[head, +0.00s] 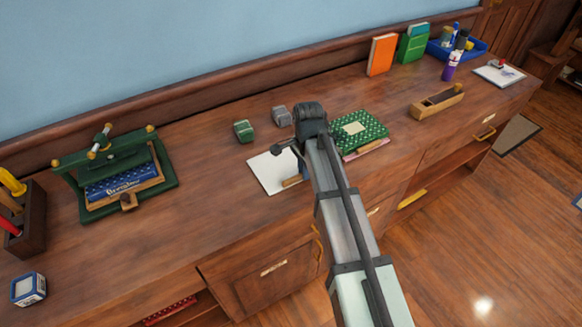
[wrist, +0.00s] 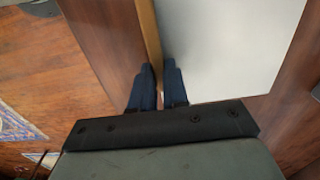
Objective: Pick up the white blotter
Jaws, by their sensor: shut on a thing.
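The white blotter (head: 268,171) is a flat white sheet or board at the middle of the wooden counter, just left of my arm in the head view. In the wrist view its white face (wrist: 230,45) fills the upper right, with a tan wooden strip along its left edge. My gripper (wrist: 158,70) is shut on the blotter at this edge, with a dark blue finger on each side. In the head view my arm hides part of the blotter's right side. I cannot tell whether it is clear of the counter.
A green patterned book (head: 365,130) lies close to the right of my arm. Two small blocks, green (head: 244,131) and grey (head: 281,116), sit behind the blotter. A green press (head: 115,170) stands left. The counter (head: 205,195) between press and blotter is clear.

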